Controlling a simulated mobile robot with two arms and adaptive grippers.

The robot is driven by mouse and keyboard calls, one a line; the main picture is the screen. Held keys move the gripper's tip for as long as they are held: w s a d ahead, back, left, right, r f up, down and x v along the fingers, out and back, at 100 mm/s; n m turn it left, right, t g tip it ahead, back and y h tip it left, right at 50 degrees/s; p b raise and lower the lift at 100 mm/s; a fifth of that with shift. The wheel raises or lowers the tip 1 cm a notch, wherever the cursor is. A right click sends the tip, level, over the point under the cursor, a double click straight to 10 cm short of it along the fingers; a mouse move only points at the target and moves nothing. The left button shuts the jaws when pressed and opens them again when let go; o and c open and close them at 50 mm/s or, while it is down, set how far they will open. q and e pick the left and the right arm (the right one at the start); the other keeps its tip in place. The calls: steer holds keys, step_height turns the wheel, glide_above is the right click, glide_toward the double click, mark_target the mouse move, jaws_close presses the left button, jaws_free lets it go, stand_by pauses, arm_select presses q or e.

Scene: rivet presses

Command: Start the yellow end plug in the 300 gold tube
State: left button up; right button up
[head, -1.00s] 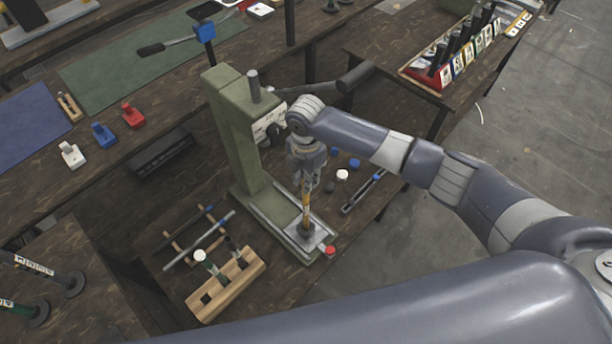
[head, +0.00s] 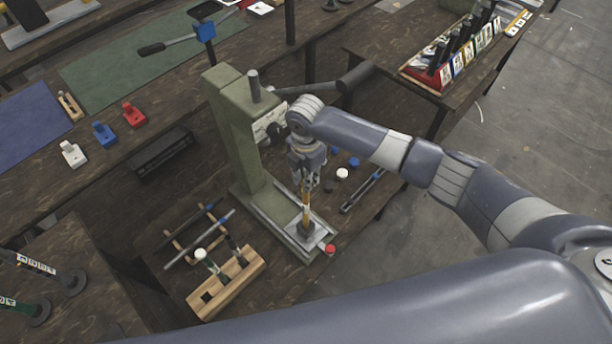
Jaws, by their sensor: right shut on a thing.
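The gold tube (head: 306,215) stands upright in a dark round holder on the base of the green press (head: 233,135). It carries a pale label band. My right gripper (head: 307,184) points down directly over the tube's top end, in line with it, with its fingers closed. The yellow end plug does not show clearly; it is small and appears hidden between the fingers. Whether the plug touches the tube's mouth cannot be told from here. My left gripper is out of view.
Blue, white and dark plugs (head: 342,173) lie right of the press, and a red one (head: 330,249) lies by its base. A wooden rack (head: 228,288) with tubes stands front left. The press lever (head: 345,80) reaches out behind my right wrist.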

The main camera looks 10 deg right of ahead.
steer(key=shift+p, duration=0.5)
stand_by(0.7)
steer(key=shift+f+b, duration=0.8)
steer(key=shift+f, duration=0.45)
steer(key=o, duration=0.8)
steer(key=shift+r, duration=0.15)
steer(key=shift+r, duration=0.35)
step_height(320, 180, up, 11)
